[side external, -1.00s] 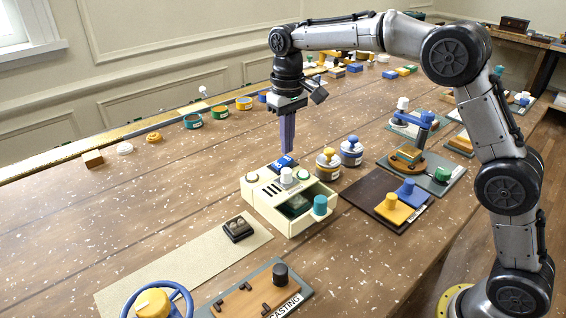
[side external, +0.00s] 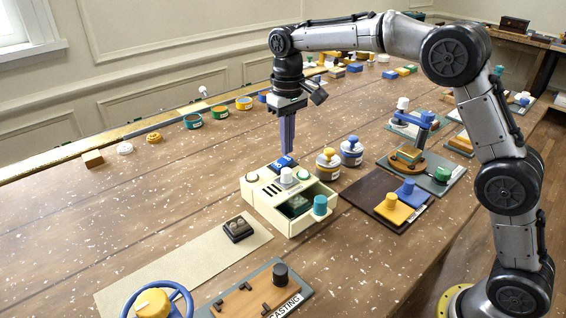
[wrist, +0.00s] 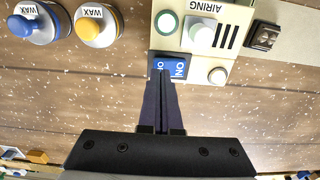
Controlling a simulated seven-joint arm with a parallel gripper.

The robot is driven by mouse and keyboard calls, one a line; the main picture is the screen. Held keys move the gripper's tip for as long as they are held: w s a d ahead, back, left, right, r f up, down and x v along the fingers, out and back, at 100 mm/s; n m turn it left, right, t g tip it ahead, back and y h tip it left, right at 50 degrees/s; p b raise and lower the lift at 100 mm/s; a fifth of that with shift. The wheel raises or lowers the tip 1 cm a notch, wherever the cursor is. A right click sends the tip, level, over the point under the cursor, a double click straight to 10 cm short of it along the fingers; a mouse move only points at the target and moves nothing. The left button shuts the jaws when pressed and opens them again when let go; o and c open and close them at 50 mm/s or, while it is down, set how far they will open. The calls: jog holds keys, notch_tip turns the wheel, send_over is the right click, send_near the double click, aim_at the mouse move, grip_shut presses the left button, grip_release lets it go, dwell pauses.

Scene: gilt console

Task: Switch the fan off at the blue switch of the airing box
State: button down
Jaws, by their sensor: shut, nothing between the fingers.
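The airing box (side external: 258,205) is a cream box with vents on top and an open front drawer with a teal knob (side external: 320,205). Its blue switch (side external: 283,162) is at the back of the top. In the wrist view the switch (wrist: 179,67) reads ON on its right half; lettering on the left half is partly covered by my fingers. My gripper (side external: 287,153) points straight down, shut and empty, its tips at the switch. In the wrist view the tips (wrist: 160,74) overlap the left half's near edge. I cannot tell whether they touch it.
A white knob (side external: 286,175) and round buttons stand on the box top close to my fingers. Yellow (side external: 328,164) and blue (side external: 351,152) wax pots stand to the right. A small dark block (side external: 238,229) lies on a beige mat at the left.

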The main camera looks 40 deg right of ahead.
aim_at(287, 158)
jog(key=shift+f, duration=0.95)
dwell(0.4)
jog(key=shift+r, duration=3.55)
